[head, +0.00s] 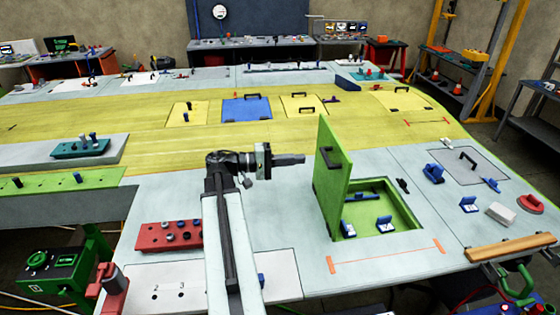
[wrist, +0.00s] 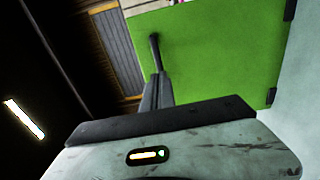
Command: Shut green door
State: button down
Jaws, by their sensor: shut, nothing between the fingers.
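The green door (head: 331,172) stands open, nearly upright, at the left edge of a green-lined recess (head: 403,227) in the pale wing panel. A dark handle (head: 330,159) shows on the door. Blue and white brackets (head: 384,223) sit inside the recess. My gripper (head: 302,160) is shut and empty, just left of the door's upper part in the head view. In the wrist view the door (wrist: 220,55) fills the upper right, and the shut fingers (wrist: 157,70) point toward it. I cannot tell whether the fingertips touch the door.
A red block with knobs (head: 168,235) lies left of my arm. Blue clamps (head: 433,172), a white block (head: 501,213) and a wooden bar (head: 510,246) lie right of the recess. A yellow panel band with a blue hatch (head: 246,109) crosses behind.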

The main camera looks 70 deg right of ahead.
aim_at(323, 157)
jog(key=shift+x, duration=2.7)
jog(key=shift+s, duration=0.1)
